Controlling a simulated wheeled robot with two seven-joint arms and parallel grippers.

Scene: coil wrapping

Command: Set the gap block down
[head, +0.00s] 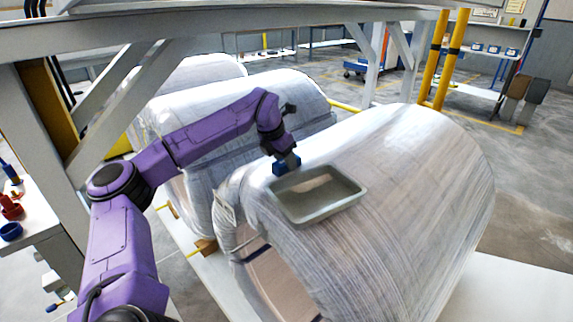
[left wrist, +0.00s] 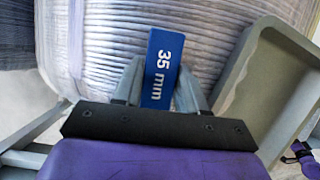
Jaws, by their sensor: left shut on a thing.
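The gap block (left wrist: 160,68) is a blue bar marked "35 mm" in the left wrist view. It also shows in the head view as a small blue piece (head: 283,168) under the gripper. My left gripper (left wrist: 160,92) is shut on it, with a grey finger on each side. In the head view my left gripper (head: 288,160) is over the wrapped coil (head: 410,190), at the far left edge of a grey-green tray (head: 345,201). I cannot tell whether the block touches the coil.
The shallow tray sits on top of the coil and looks empty; its rim (left wrist: 239,85) is close to the right of the block. Another wrapped coil (head: 285,95) lies behind. A grey frame beam (head: 200,32) crosses above. A side table (head: 35,215) stands at left.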

